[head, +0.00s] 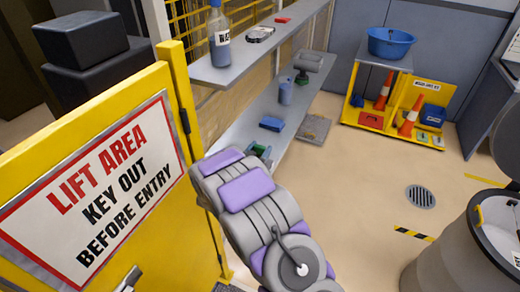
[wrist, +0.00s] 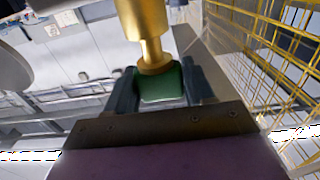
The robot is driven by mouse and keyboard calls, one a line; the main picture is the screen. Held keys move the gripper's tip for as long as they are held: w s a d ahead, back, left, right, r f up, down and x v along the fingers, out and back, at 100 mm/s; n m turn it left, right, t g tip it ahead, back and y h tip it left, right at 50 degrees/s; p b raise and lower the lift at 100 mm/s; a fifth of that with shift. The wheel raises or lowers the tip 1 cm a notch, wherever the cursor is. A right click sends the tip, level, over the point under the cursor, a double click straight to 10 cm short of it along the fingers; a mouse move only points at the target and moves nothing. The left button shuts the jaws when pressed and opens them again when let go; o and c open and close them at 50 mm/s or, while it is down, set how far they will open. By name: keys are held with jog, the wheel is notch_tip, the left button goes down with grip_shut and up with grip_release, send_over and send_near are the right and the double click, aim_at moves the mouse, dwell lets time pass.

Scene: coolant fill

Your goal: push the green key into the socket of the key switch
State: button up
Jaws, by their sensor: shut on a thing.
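The green key (wrist: 160,86) is between the two dark fingers of my gripper (wrist: 158,88) in the wrist view. A brass-coloured round shaft (wrist: 146,38) runs from the green block to the top edge of that view, so its far end is out of sight.
The yellow gate with the lift sign (head: 100,190) stands close at left. The upper shelf (head: 262,55) holds a bottle (head: 219,45). The lower shelf (head: 250,122) holds a blue box (head: 271,124) and a cup (head: 286,92). A grey drum (head: 450,250) stands at right; the middle floor is open.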

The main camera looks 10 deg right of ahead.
jog(key=shift+d+f, duration=0.3)
jog(key=shift+f, duration=0.1)
jog(key=shift+s+f, duration=0.1)
jog(key=shift+f, duration=0.65)
jog(key=o, duration=1.2)
jog(key=shift+d, duration=0.25)
jog(key=shift+o, duration=0.2)
jog(key=shift+a, duration=0.1)
jog(key=shift+a, duration=0.2)
jog(key=v, duration=1.7)
